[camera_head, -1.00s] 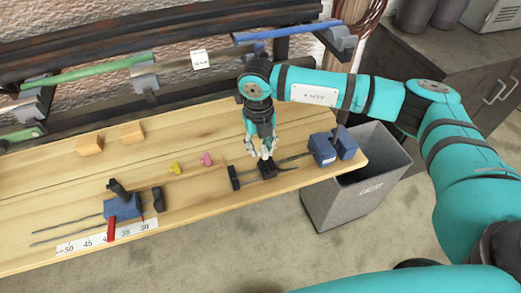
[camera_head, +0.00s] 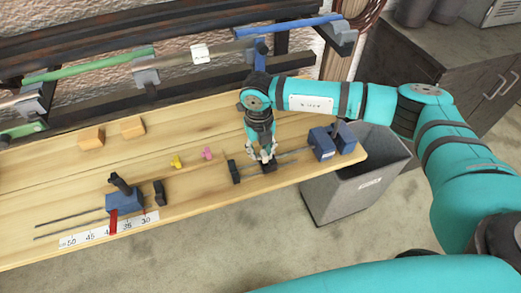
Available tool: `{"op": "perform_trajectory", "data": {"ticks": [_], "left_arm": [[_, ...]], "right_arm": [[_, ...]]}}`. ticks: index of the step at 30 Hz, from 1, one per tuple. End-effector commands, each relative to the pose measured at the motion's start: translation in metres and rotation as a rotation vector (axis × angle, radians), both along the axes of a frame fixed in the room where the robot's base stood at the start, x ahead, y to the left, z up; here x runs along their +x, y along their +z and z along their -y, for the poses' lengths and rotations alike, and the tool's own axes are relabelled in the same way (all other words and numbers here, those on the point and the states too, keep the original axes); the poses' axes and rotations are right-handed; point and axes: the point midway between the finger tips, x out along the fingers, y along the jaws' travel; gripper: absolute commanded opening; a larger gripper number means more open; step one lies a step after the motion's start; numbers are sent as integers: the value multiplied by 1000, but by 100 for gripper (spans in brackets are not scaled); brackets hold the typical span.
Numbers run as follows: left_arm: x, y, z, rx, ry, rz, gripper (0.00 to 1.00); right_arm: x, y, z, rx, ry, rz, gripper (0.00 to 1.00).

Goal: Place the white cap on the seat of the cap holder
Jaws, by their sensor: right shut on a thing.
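My right gripper (camera_head: 268,158) points down over the front right of the wooden bench. Its fingers are shut on a small pale piece, seemingly the white cap, which is mostly hidden between the fingertips. Right under them is a small dark block (camera_head: 270,169) on a thin dark rod, seemingly the cap holder. The fingers cover most of its top, so I cannot tell whether the cap touches the seat. My left gripper is not in view.
The rod runs between a dark upright block (camera_head: 234,171) and blue blocks (camera_head: 322,144). A blue clamp (camera_head: 125,202) and ruler stand left. Yellow (camera_head: 176,162) and pink (camera_head: 207,153) pieces lie mid-bench. A grey bin (camera_head: 352,185) stands beyond the right end.

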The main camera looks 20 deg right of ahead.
Motion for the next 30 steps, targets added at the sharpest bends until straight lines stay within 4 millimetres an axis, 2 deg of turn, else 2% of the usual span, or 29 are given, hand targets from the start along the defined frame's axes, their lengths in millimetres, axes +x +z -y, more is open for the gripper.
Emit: {"op": "perform_trajectory", "data": {"ticks": [1, 2, 6, 7, 16, 21, 22, 30], "left_arm": [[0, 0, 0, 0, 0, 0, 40], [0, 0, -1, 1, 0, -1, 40], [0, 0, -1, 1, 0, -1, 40], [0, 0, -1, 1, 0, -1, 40], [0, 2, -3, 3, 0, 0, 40], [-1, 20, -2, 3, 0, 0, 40], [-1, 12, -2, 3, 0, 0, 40], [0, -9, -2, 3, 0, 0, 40]], "right_arm": [[-2, -3, 0, -1, 0, -6, 8], [-2, -3, 0, -1, 1, -6, 29], [-3, -3, 1, -2, 0, -8, 48], [-3, -3, 1, -3, 0, -8, 49], [-2, -1, 1, -3, -1, -7, 49], [-2, 17, 1, -2, -1, -6, 49], [-1, 17, 0, -1, 0, -3, 49], [-1, 77, -2, -1, 1, 0, 49]]}}
